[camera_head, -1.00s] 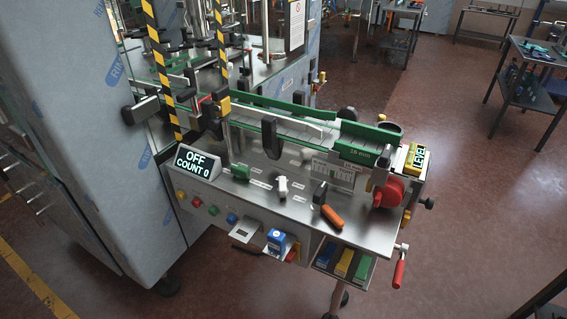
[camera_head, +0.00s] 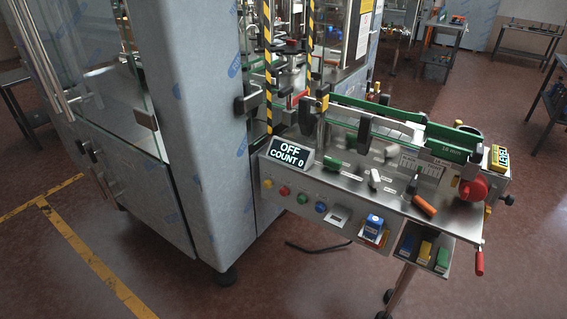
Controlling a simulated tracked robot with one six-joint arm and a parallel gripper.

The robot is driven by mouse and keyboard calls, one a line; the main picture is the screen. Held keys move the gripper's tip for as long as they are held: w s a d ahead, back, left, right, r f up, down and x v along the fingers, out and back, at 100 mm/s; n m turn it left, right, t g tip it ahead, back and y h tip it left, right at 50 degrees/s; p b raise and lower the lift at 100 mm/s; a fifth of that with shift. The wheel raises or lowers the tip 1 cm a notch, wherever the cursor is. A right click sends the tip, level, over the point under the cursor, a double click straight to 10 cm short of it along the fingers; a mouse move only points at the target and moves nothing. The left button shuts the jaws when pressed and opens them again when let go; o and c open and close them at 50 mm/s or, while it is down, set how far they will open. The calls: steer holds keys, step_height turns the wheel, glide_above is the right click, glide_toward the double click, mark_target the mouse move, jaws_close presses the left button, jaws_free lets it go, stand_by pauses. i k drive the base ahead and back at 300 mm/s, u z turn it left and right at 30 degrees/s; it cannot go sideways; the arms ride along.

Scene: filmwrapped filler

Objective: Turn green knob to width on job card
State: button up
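A small green piece that looks like a knob (camera_head: 333,163) sits on the steel top of the machine's outfeed, just right of the OFF / COUNT 0 display (camera_head: 288,156). A flat green button (camera_head: 302,198) is on the front panel below. Green guide rails (camera_head: 385,119) run along the conveyor. The right one carries a small readout (camera_head: 441,149) that looks like 18 mm. A white card with fine print (camera_head: 421,165) stands below the rails. A pale card (camera_head: 338,216) lies at the front panel. I cannot tell which is the job card. My gripper is not in view.
A blue box (camera_head: 374,224) sits on the front ledge. An orange-handled tool (camera_head: 425,206) lies on the steel top. A red wheel (camera_head: 474,188) and yellow LEVEL sign (camera_head: 499,157) are at the right end. A bin with coloured boxes (camera_head: 424,245) hangs below. The floor in front is clear.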

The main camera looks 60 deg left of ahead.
mark_target(332, 164)
steer(key=u, duration=0.3)
steer(key=k, duration=0.65)
steer(key=u, duration=0.65)
steer(key=i, duration=0.75)
steer(key=u, duration=1)
steer(key=i, duration=0.75)
steer(key=u, duration=0.5)
steer(key=i, duration=0.85)
steer(key=u, duration=0.25)
